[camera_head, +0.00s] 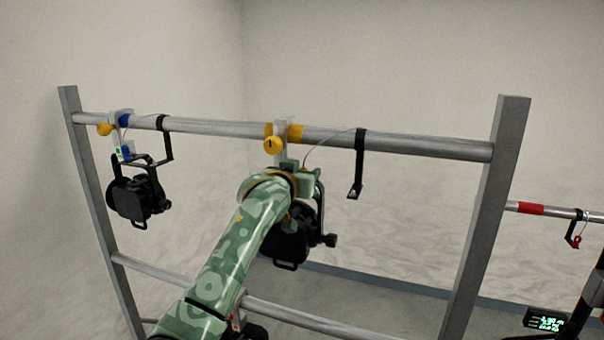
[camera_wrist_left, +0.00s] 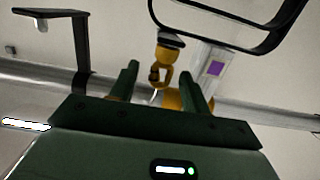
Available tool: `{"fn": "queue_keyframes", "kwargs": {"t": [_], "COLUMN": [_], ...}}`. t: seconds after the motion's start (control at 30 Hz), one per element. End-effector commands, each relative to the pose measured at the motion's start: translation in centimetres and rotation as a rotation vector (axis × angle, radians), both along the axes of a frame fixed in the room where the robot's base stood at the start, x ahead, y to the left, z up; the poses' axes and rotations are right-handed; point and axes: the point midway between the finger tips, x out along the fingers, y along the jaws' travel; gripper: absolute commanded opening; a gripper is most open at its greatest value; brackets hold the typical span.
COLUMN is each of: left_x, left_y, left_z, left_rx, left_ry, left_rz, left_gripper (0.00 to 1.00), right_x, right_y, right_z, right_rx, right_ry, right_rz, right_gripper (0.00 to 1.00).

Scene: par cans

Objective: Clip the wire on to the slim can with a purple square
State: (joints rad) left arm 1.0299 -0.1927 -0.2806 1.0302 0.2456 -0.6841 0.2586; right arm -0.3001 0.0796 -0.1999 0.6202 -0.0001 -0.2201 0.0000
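A black can (camera_head: 290,247) hangs from the rack's top bar by a bracket with a yellow knob (camera_head: 273,145). My left arm covers part of it. In the left wrist view, a purple square (camera_wrist_left: 214,68) shows on a pale bracket. My left gripper (camera_wrist_left: 159,72) is beside this bracket, fingers apart. A yellow clip (camera_wrist_left: 161,72) shows between the fingers, with visible gaps on both sides; I cannot tell its depth. A thin wire (camera_head: 322,145) runs from near the gripper to a black hooked strap (camera_head: 358,165). My right gripper is not in view.
Grey posts (camera_head: 484,220) frame the rack. At the far right are a red-banded bar (camera_head: 531,208) and a small red clip (camera_head: 577,240).

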Motion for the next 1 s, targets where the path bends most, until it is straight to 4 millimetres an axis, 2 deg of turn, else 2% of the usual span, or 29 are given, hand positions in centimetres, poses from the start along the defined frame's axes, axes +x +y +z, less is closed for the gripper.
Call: {"fn": "queue_keyframes", "kwargs": {"t": [0.27, 0.43, 0.57, 0.8, 1.0], "left_x": [-0.2, -1.7, -4.0, -9.6, -13.5], "left_y": [0.1, 0.5, 1.4, 3.3, 4.6], "left_z": [0.0, 0.0, 0.2, 0.6, 1.2], "left_rx": [0.0, -0.002, -0.002, -0.003, -0.002], "left_ry": [0.0, -0.002, -0.002, -0.002, 0.0], "left_rz": [0.0, -0.001, -0.001, -0.001, 0.0], "left_gripper": [0.47, 0.47, 0.47, 0.47, 0.47], "right_x": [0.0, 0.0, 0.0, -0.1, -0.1], "right_y": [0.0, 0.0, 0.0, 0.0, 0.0], "right_z": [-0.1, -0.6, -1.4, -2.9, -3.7], "right_rx": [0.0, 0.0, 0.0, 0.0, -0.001], "right_ry": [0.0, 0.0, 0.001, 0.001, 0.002], "right_rz": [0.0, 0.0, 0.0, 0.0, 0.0], "right_gripper": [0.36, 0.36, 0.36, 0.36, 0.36]}}
